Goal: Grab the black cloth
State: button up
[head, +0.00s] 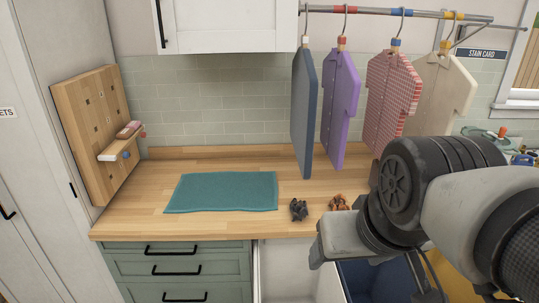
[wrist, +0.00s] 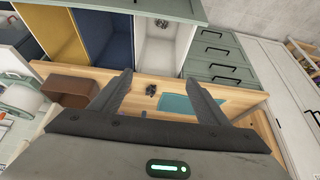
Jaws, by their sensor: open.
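The black cloth (head: 298,209) is a small dark crumpled bundle on the wooden counter, just right of the teal mat (head: 222,192). In the wrist view the black cloth (wrist: 151,88) shows between my two fingers, some way beyond them. My gripper (wrist: 158,78) is open and empty, above the counter and apart from the cloth. In the head view my arm comes in from the right and its fingers are not clearly seen.
A brown crumpled cloth (head: 338,202) lies right of the black one, close to my arm. Shirt-shaped boards, including a purple one (head: 340,105), hang over the counter. A pegboard (head: 95,130) stands at left. Open bins, one white (wrist: 158,50), sit below the counter's front edge.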

dwell(0.4)
jog(key=g, duration=0.1)
send_over(300, 207)
jog(key=s, duration=0.2)
jog(key=shift+m, duration=0.4)
jog(key=f, duration=2.4)
jog(key=shift+w+a+f+b, duration=0.1)
jog(key=shift+w+f+b, duration=0.15)
jog(key=shift+b, duration=0.1)
jog(key=shift+s+p+x, duration=0.1)
jog(key=shift+p+x, duration=0.15)
jog(key=shift+x, duration=1.2)
jog(key=shift+s+p+x, duration=0.15)
jog(key=shift+p+x, duration=0.1)
jog(key=shift+x, duration=1.25)
jog(key=c, duration=1.1)
